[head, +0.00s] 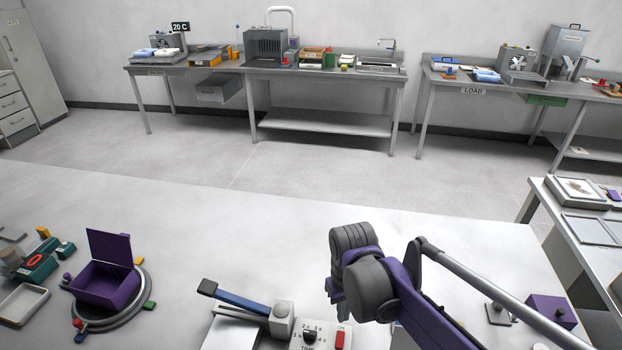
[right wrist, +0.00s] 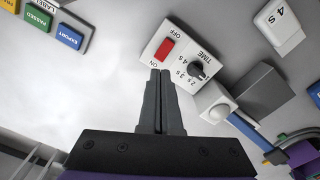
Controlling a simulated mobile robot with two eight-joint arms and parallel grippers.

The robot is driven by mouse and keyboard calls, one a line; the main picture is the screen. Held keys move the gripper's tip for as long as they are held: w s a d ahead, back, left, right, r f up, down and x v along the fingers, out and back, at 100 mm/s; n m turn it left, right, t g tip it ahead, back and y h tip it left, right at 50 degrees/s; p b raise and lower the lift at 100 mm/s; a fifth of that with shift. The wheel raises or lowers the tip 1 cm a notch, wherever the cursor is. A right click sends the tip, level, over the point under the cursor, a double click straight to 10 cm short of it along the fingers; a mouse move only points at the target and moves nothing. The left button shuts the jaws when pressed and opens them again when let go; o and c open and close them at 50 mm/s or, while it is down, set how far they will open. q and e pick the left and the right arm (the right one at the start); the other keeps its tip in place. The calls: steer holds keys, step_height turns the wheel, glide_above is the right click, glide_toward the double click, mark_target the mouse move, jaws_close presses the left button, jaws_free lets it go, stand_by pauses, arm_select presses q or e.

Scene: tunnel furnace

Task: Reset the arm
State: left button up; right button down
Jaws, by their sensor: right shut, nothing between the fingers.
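My right arm (head: 405,290), purple and grey, reaches in from the lower right in the head view, over the worktable. In the right wrist view my right gripper (right wrist: 160,75) shows two dark fingers pressed together, with nothing between them. Its tips point toward a white timer panel (right wrist: 182,58) with a red ON/OFF switch and a dark dial. I cannot tell the gap between tips and panel. The panel also shows at the bottom of the head view (head: 322,334). My left gripper is not in view.
Left of the panel is a device with a blue lever (head: 240,302). A purple open-lidded box (head: 103,285) sits on a round grey base at the left. A small purple block (head: 551,310) lies at the right. Benches with equipment line the back wall, beyond open floor (head: 200,150).

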steer(key=s+d+f+m+t, duration=0.2)
steer(key=s+d+t, duration=0.3)
steer(key=s, duration=0.7)
steer(key=shift+d+m+t, duration=0.4)
steer(key=shift+d, duration=0.45)
steer(key=shift+w, duration=0.1)
